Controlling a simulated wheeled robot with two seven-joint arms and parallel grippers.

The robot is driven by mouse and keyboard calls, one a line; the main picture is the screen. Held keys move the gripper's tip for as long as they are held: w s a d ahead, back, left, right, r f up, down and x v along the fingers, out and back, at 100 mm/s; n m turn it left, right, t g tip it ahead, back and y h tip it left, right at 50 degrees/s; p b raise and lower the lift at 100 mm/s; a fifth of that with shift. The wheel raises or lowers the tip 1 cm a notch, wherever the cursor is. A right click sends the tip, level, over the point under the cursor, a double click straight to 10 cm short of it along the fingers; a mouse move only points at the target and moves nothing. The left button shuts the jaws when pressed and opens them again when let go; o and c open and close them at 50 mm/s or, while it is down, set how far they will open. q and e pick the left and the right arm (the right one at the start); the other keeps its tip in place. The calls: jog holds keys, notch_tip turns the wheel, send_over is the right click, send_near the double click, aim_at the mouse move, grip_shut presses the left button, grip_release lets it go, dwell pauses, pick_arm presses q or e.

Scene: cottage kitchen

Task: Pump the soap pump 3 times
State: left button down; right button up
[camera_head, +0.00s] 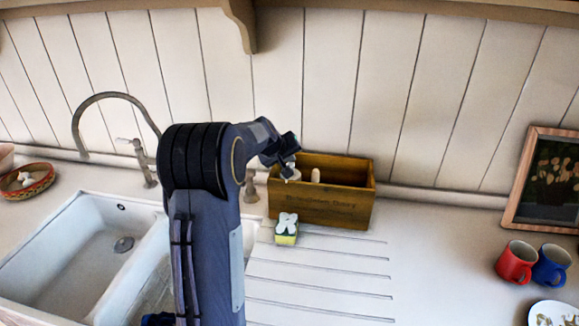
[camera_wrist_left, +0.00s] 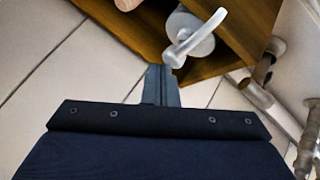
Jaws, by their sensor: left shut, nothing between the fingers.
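The soap pump (camera_head: 291,173) stands in the wooden box (camera_head: 335,207) at the back of the counter. Its white head and curved nozzle (camera_wrist_left: 207,33) show in the left wrist view; its bottle is mostly hidden by the box wall. My left gripper (camera_head: 287,150) is shut and empty, at the pump's top in the head view. My right gripper is not in view.
A sponge (camera_head: 286,230) sits in front of the box. The double sink (camera_head: 75,245) and tap (camera_head: 148,165) are at the left. Red (camera_head: 516,262) and blue (camera_head: 551,266) mugs and a picture frame (camera_head: 543,180) stand at the right.

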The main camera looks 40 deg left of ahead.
pick_arm(q)
notch_tip(320, 180, up, 4)
jog(key=p, duration=0.2)
jog(key=shift+f+p, duration=0.25)
jog(key=shift+p, duration=0.15)
jog(key=shift+r, duration=1.25)
jog(key=shift+f, duration=0.1)
